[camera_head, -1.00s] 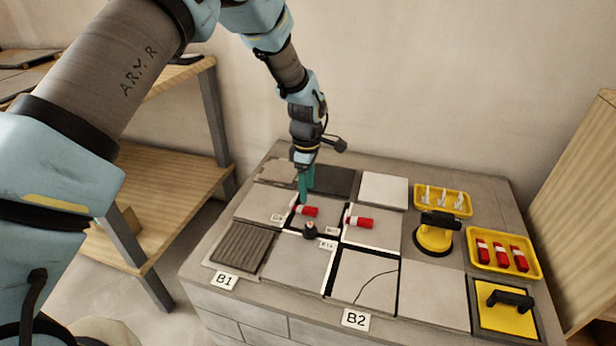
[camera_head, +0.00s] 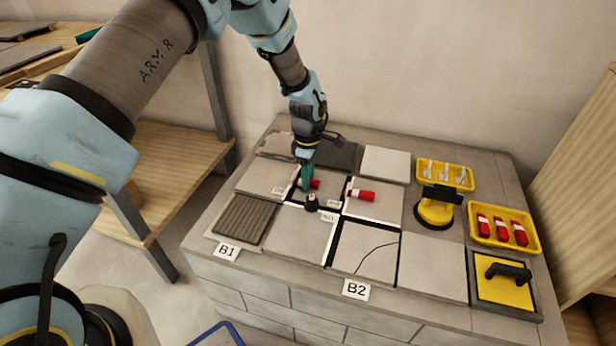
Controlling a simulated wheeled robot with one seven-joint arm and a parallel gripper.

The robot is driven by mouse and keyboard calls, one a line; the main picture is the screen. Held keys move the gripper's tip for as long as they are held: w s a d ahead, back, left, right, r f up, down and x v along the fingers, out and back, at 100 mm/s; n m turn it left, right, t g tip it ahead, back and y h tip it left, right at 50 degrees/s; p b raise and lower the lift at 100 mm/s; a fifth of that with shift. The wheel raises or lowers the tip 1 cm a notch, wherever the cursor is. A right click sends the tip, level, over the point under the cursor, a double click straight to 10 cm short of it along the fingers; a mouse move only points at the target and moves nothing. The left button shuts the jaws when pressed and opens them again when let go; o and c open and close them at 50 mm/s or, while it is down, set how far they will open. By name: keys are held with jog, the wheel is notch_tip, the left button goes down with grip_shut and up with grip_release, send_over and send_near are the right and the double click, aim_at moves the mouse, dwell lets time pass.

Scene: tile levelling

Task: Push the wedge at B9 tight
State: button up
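A red wedge (camera_head: 315,184) lies at the joint between the pale tiles at the left of the group. A second red wedge (camera_head: 361,195) lies at the joint to its right. Small white labels (camera_head: 333,204) stand by the joints, too small to read, so I cannot tell which wedge is B9. My gripper (camera_head: 306,187), with teal fingers, points down at the left wedge and hides part of it. I cannot tell whether it touches the wedge or whether the fingers are open or shut.
A black knob-like piece (camera_head: 312,202) stands close to my gripper. To the right are a yellow suction lifter (camera_head: 435,208), a yellow tray of pale clips (camera_head: 445,174), a yellow tray of red wedges (camera_head: 503,229) and a yellow float (camera_head: 504,285).

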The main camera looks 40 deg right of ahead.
grip_shut()
dwell(0.6)
jog(key=shift+o, duration=1.6)
grip_release()
jog(key=shift+r, duration=0.1)
